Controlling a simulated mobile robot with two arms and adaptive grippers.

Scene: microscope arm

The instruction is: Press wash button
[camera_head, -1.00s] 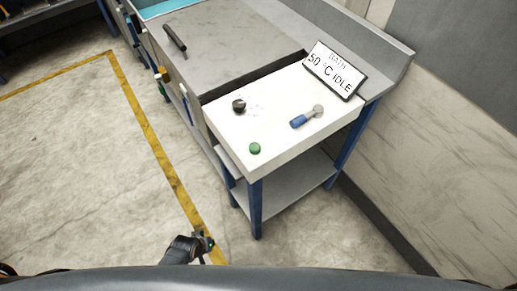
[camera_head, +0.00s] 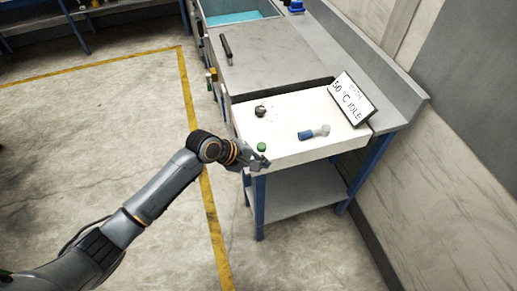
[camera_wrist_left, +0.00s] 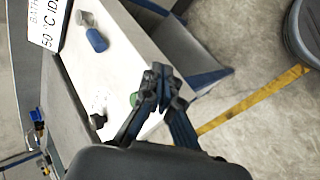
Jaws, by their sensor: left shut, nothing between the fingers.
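A green button (camera_head: 262,147) sits on the white panel (camera_head: 290,140) near its front left corner. A black knob (camera_head: 260,111) is behind it, and a blue-handled piece with a pale end (camera_head: 313,132) lies to its right. A sign (camera_head: 351,99) on the panel reads bath 50 °C idle. My left gripper (camera_head: 262,164) is shut and empty, just in front of the green button. In the left wrist view my left gripper (camera_wrist_left: 160,78) partly covers the green button (camera_wrist_left: 134,99); I cannot tell if they touch. No label shows on the button. My right gripper is not in view.
The panel tops a bench with blue legs (camera_head: 259,205). Behind it are a grey lid with a black handle (camera_head: 226,49) and a basin of turquoise liquid (camera_head: 235,16). A wall stands at the right. The floor at the left, with a yellow line (camera_head: 213,235), is clear.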

